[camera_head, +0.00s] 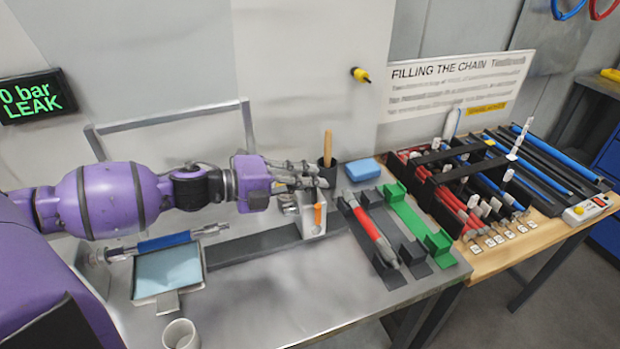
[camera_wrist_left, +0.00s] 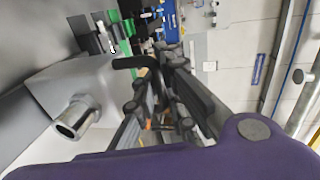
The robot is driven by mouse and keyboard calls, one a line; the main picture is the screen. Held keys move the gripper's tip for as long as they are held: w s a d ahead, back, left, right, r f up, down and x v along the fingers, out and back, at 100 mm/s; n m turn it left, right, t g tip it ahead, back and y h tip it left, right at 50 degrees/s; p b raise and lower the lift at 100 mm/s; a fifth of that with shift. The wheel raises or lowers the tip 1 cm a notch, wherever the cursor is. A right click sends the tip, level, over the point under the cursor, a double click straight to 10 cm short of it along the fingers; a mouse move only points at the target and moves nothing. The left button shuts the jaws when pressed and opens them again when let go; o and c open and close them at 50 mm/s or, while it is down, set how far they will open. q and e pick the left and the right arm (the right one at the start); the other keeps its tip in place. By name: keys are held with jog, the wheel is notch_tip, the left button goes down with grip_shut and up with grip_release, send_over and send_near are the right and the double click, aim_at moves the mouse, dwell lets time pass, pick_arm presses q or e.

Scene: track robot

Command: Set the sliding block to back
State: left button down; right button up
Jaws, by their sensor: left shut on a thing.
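The sliding block (camera_head: 312,221) is a light grey block with an orange strip, at the right part of a dark rail (camera_head: 245,250) on the metal bench. My left gripper (camera_head: 314,180) reaches in from the left over the block's top. In the left wrist view the grey block (camera_wrist_left: 85,82) shows with a metal tube on its near face, and a black bent handle runs from it between the fingers of my left gripper (camera_wrist_left: 165,72). The fingers are shut on this handle; the exact contact is partly hidden. My right gripper is not in view.
A black cup with a wooden handle (camera_head: 327,150) stands close behind the gripper. A blue box (camera_head: 363,169) and a red tube (camera_head: 372,233) on holders lie to the right. A light blue tray (camera_head: 167,271) and a white cup (camera_head: 181,335) stand on the left.

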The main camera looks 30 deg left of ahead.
pick_arm(q)
jog(key=c, duration=1.8)
grip_release()
jog(key=shift+w, duration=0.1)
jog(key=shift+c, duration=0.2)
jog(key=shift+s+a, duration=0.4)
jog(key=shift+s, duration=0.1)
jog(key=v, duration=1)
jog(key=shift+s+a+r, duration=0.25)
jog(key=shift+s+r, duration=0.05)
